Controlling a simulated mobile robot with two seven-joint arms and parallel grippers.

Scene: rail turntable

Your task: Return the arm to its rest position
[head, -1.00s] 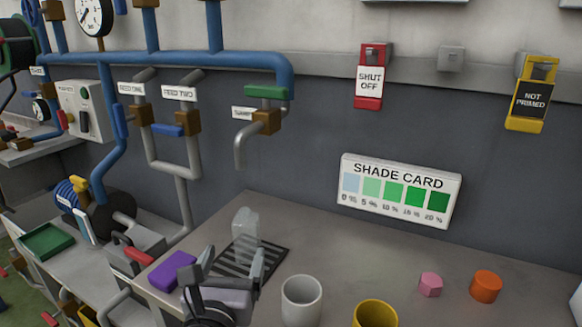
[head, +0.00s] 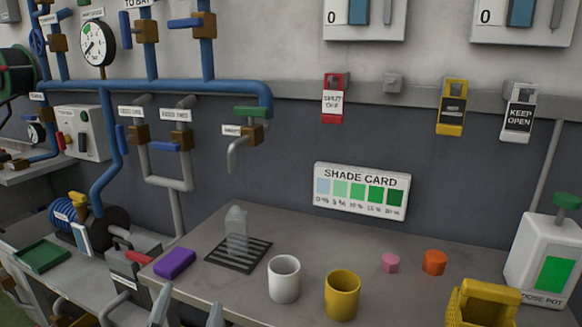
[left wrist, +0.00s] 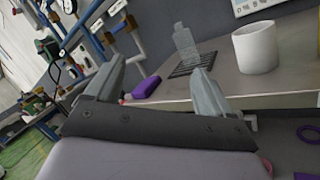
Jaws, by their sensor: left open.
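My left gripper (head: 188,308) is open at the bottom edge of the head view, in front of the bench's near edge. Nothing shows between its fingers. In the left wrist view its two grey fingers (left wrist: 160,70) are spread, with the bench edge beyond them. A clear bottle (head: 236,232) stands upright on the dark slatted grate (head: 222,262), beyond and apart from the gripper. My right gripper is not in view.
A purple block (head: 175,263) lies near the bench's left edge, close beyond the gripper. A white cup (head: 284,278), a yellow cup (head: 342,295), a pink piece (head: 390,262) and an orange piece (head: 434,262) stand to the right. Blue pipes (head: 180,87) run along the wall.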

